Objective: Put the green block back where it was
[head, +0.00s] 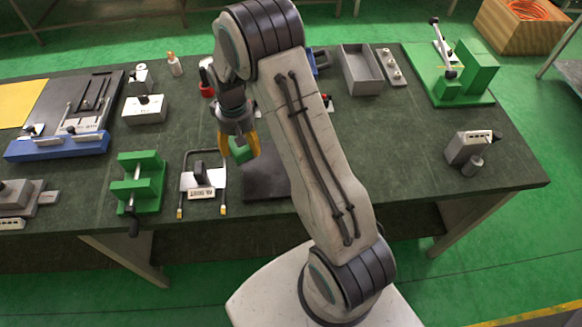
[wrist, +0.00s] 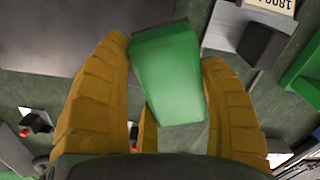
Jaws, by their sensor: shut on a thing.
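The green block (head: 239,151) is between the orange fingers of my gripper (head: 238,145) in the head view. In the wrist view the green block (wrist: 168,72) is held between the fingers of my gripper (wrist: 168,80), with its far end sticking out past the tips. My gripper is shut on it, pointing down over the middle of the dark green table (head: 395,150). A flat dark plate (head: 266,178) lies close by on the table, partly hidden by my arm; it also shows in the wrist view (wrist: 60,35). The block's height above the table is hard to tell.
A U-shaped grey fixture with a label (head: 203,184) and a green clamp (head: 138,183) stand to the left. A grey open bin (head: 361,70) and a larger green fixture (head: 465,75) are at the back right. The table's right-middle is clear.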

